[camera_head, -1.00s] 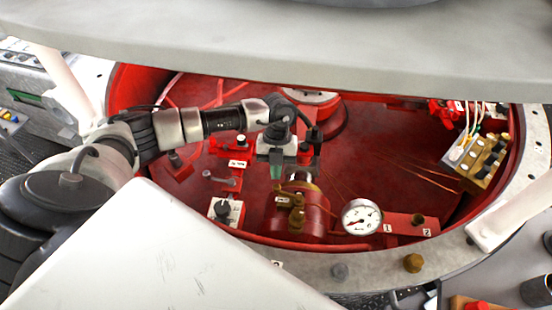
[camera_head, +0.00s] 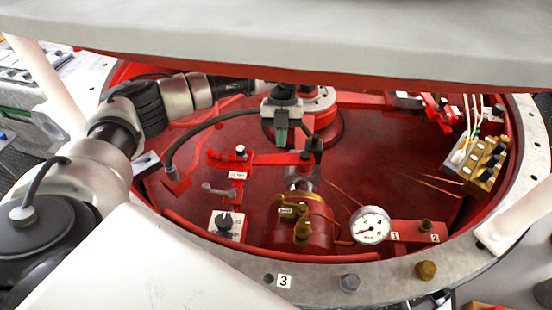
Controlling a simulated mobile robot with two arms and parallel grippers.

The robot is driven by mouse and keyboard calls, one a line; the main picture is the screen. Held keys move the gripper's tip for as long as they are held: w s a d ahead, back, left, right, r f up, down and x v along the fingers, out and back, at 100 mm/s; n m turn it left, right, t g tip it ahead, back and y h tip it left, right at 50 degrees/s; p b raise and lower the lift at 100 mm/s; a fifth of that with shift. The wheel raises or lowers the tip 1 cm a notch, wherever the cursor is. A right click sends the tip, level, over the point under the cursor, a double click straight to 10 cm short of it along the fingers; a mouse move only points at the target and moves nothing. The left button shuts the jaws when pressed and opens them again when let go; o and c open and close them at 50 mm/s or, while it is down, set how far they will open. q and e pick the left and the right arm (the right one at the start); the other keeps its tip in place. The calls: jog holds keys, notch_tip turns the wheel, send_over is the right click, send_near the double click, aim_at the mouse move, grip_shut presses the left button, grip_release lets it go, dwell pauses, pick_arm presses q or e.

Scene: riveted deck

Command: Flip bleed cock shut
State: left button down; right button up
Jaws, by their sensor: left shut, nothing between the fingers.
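A brass cock (camera_head: 302,231) sits on top of a red cylinder (camera_head: 287,236) in the lower middle of the recessed red well, beside a small label. It looks like the bleed cock, but I cannot read the label or tell its handle position for sure. My left gripper (camera_head: 281,137) points down above the well, beyond the cylinder and clear of the cock. Its green-tipped fingers are shut and empty. My right gripper is not in view.
A round white gauge (camera_head: 370,225) stands right of the cylinder. A grey lever (camera_head: 219,190) and a black knob on a white plate (camera_head: 226,222) lie to the left. A brass terminal block (camera_head: 484,158) with wires is at right. A pale panel (camera_head: 300,45) overhangs the well.

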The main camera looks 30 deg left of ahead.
pick_arm(q)
jog(key=p, duration=0.2)
send_near(290, 204)
jog(key=w+a+f, duration=0.2)
jog(key=a+f, duration=0.2)
jog(key=s+d+p, duration=0.1)
jog(key=s+f+p, duration=0.1)
jog(key=s, duration=0.1)
jog(key=shift+s+d+f, duration=0.1)
jog(key=shift+d, duration=0.3)
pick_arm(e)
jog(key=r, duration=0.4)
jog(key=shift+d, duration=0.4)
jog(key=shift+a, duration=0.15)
